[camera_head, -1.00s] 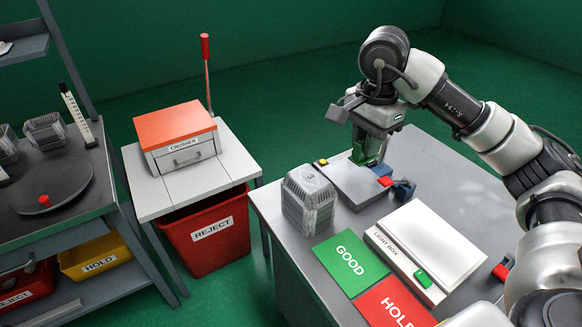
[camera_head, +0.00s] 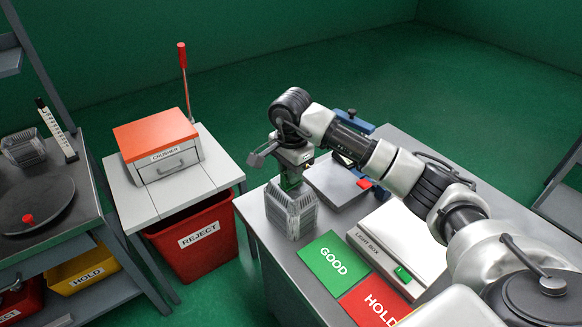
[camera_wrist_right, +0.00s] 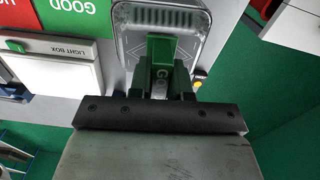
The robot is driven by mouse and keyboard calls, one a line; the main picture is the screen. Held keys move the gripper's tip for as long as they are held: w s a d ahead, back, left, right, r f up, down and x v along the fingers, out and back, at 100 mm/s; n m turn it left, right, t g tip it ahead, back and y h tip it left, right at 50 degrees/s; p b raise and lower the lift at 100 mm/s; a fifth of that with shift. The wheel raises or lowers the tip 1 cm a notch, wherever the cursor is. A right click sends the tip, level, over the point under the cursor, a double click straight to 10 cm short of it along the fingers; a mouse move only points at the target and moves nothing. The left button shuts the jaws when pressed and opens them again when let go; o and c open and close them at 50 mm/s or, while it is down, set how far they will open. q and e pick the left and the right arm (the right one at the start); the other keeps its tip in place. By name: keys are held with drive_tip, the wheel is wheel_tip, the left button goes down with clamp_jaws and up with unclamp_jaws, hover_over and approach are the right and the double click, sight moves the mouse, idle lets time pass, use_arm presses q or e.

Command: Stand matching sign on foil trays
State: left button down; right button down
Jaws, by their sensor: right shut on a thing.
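A stack of clear-looking ribbed foil trays (camera_head: 291,212) stands at the near left of the grey table. My right gripper (camera_head: 291,180) is over its far edge in the head view. It is shut on a small green sign (camera_wrist_right: 160,66), whose lettering starts with G. In the right wrist view the sign overlaps the open top of the upper tray (camera_wrist_right: 200,18). I cannot tell whether the sign touches the tray. The fingers (camera_wrist_right: 162,84) grip its lower part. My left gripper is not in view.
Beside the stack lie a green GOOD mat (camera_head: 334,259), a red HOLD mat (camera_head: 376,303) and a white light box (camera_head: 405,240). A grey flat device (camera_head: 335,190) is behind. A crusher (camera_head: 157,145) and red REJECT bin (camera_head: 200,240) stand left.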

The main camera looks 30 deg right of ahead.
drive_tip(key=shift+f, duration=0.1)
drive_tip(key=shift+f, duration=0.1)
drive_tip(key=c, duration=1.1)
unclamp_jaws()
drive_tip(key=shift+o, duration=0.2)
drive_tip(key=shift+r, duration=0.3)
wheel_tip(320, 180, up, 12)
drive_tip(key=b, duration=0.2)
drive_tip(key=shift+f, duration=0.15)
